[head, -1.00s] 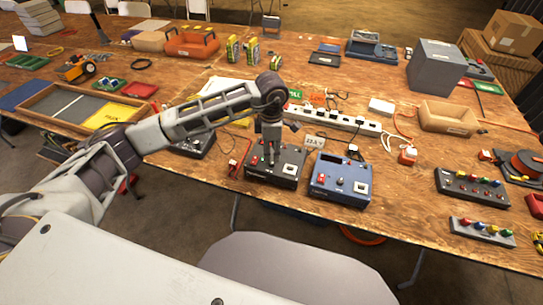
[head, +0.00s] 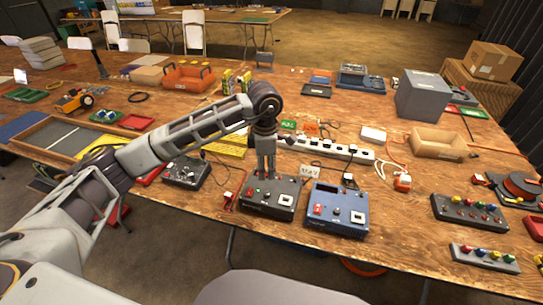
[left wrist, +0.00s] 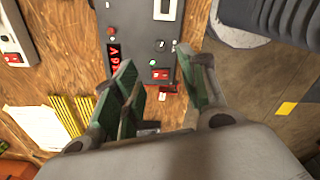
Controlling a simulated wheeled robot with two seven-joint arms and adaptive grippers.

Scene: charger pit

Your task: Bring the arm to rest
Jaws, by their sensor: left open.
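My left arm comes in from the left in the head view. Its gripper (head: 265,174) points down over the back edge of a dark charger box (head: 270,199). In the left wrist view the two green-padded fingers (left wrist: 160,90) stand apart with nothing held between them. Beyond the fingertips is the dark box face (left wrist: 138,40) with a red-lit display, a red button and a red switch. Whether the fingertips touch the box is hard to tell, but they look apart from it. My right gripper is not in view.
A blue charger box (head: 338,209) stands right of the dark one. A white power strip (head: 325,148) with cables lies behind. A cardboard tray (head: 438,143), a grey box (head: 423,95) and button panels (head: 470,211) are to the right. A wooden tray (head: 30,133) lies left.

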